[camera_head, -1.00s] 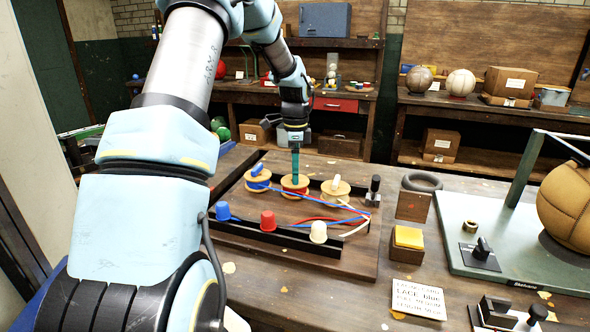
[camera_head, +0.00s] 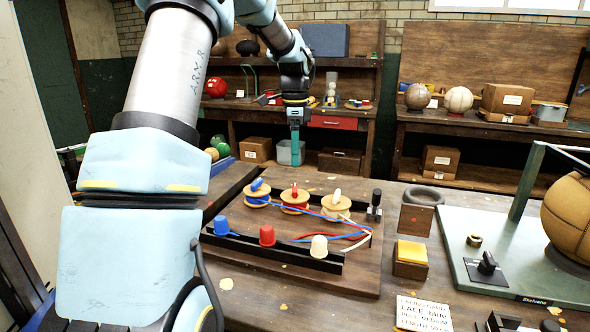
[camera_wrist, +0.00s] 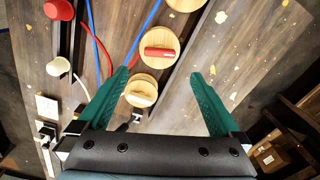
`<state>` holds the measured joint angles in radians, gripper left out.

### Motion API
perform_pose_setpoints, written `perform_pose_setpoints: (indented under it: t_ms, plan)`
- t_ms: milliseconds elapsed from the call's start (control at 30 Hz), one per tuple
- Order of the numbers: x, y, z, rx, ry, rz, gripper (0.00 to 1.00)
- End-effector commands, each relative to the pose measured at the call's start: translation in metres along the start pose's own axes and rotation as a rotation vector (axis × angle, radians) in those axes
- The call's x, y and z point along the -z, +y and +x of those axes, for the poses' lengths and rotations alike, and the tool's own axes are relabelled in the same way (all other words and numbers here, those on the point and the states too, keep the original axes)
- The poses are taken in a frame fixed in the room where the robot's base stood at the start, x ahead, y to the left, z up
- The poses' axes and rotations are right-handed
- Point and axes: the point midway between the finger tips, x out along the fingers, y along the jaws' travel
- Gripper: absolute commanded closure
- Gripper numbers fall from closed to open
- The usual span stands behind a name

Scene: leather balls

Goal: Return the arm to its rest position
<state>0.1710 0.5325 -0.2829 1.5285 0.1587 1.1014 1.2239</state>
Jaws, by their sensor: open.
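My gripper (camera_head: 295,150) hangs from my arm above the far side of the workbench, higher than the lace spools. In the wrist view my gripper (camera_wrist: 165,85) has its two green fingers spread wide with nothing between them held. Below it on the wooden board are the blue spool (camera_head: 257,196), the red spool (camera_head: 295,200) and the white spool (camera_head: 337,203). The red spool also shows in the wrist view (camera_wrist: 158,50). A blue cup (camera_head: 222,226), a red cup (camera_head: 267,236) and a white cup (camera_head: 319,247) stand along the board's front rail.
A tan leather ball (camera_head: 568,215) rests on a green stand (camera_head: 500,245) at the right. A yellow block (camera_head: 411,252) and a written card (camera_head: 424,315) lie nearer. Shelves with balls and boxes (camera_head: 508,99) line the back. The space around my gripper is clear.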

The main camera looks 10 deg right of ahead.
Motion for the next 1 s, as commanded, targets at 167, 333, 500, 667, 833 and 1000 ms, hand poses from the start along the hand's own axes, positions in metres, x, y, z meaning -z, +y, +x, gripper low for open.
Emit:
perform_pose_setpoints:
  t_ms: [167,333,500,667,833,1000]
  plan:
    - [0.0,0.0,-0.01,0.001,0.0,0.0,0.0]
    - [0.0,0.0,-0.01,0.0,0.0,0.0,0.0]
    - [-0.002,0.003,-0.009,0.001,-0.001,-0.019,0.0]
    - [-0.023,0.03,0.002,0.016,-0.006,-0.215,0.0]
    - [-0.067,0.093,0.027,0.053,0.008,-0.65,0.0]
    - [-0.107,0.168,0.052,0.086,0.046,-1.111,0.0]
